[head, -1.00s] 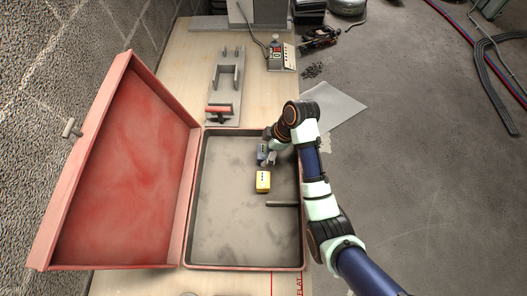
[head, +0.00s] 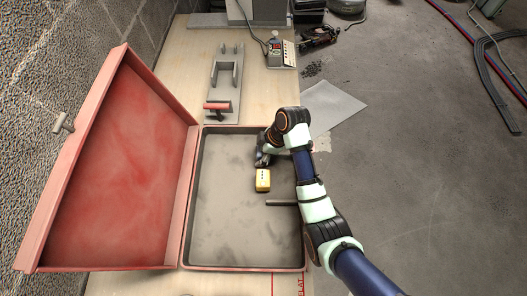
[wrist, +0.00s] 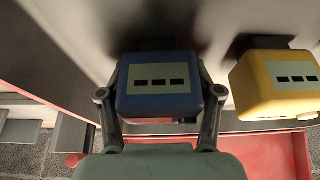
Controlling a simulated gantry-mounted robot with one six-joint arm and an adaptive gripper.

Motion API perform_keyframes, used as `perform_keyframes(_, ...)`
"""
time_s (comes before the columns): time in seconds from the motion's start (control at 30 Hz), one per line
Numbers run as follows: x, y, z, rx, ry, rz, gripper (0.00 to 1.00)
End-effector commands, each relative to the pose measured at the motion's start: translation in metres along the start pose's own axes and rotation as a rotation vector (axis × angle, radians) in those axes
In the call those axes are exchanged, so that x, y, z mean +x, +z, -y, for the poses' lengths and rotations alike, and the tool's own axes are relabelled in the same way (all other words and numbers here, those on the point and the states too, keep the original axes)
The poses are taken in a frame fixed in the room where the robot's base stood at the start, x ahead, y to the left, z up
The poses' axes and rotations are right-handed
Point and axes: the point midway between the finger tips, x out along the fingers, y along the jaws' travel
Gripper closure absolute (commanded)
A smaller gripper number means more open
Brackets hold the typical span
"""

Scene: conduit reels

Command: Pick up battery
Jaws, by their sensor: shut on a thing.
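A blue battery (wrist: 158,88) with a pale label and three dark marks fills the middle of the wrist view. My gripper (wrist: 160,78) is shut on it, one finger against each side. In the head view my gripper (head: 263,160) is at the upper right inside the open red case (head: 187,200), and it hides most of the blue battery there. A yellow battery (head: 263,180) stands just below the gripper in the head view. It also shows at the right of the wrist view (wrist: 280,84), apart from the blue one. I cannot tell whether the blue battery touches the case floor.
The case's red lid (head: 115,165) stands open on the left. A dark bar (head: 281,203) lies near the case's right wall. A grey bracket with a red handle (head: 217,107) lies beyond the case. The left and lower case floor is clear.

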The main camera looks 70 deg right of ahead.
Motion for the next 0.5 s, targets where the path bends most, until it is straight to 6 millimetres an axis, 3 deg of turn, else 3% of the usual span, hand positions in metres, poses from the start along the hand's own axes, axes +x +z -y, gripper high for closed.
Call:
perform_keyframes(0.27,-0.004,-0.002,0.0,0.0,0.001,0.0,0.8)
perform_keyframes(0.37,-0.015,-0.006,-0.001,-0.001,0.003,-0.001,0.8)
perform_keyframes(0.5,-0.045,-0.019,-0.001,-0.002,0.004,-0.002,0.8)
